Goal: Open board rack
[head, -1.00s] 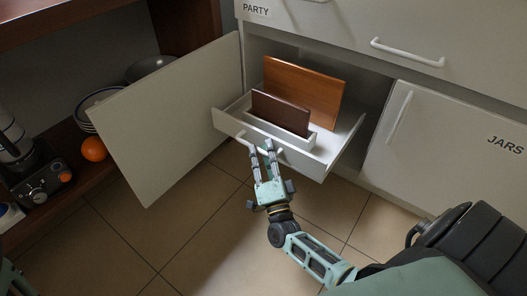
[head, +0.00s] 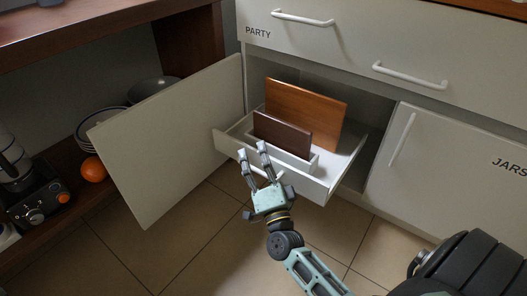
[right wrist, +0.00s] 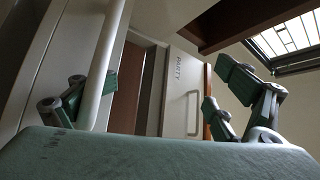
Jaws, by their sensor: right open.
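The board rack (head: 228,147) is a white pull-out tray, slid out of the cabinet under the drawers. A dark brown board (head: 282,135) and a larger orange-brown board (head: 305,112) stand upright in it. My right gripper (head: 252,152) is at the rack's front with its fingers spread, empty. In the right wrist view, a white bar handle (right wrist: 104,65) runs beside the left finger, inside the open jaws (right wrist: 160,95); I cannot tell whether they touch. The gripper hides part of the rack's front. My left gripper is not in view.
A white cabinet door (head: 175,140) stands open left of the rack. The PARTY drawer (head: 340,45) above and the JARS door (head: 450,170) at right are shut. An orange (head: 93,169) and plates (head: 95,125) sit on the left shelf. The tiled floor is clear.

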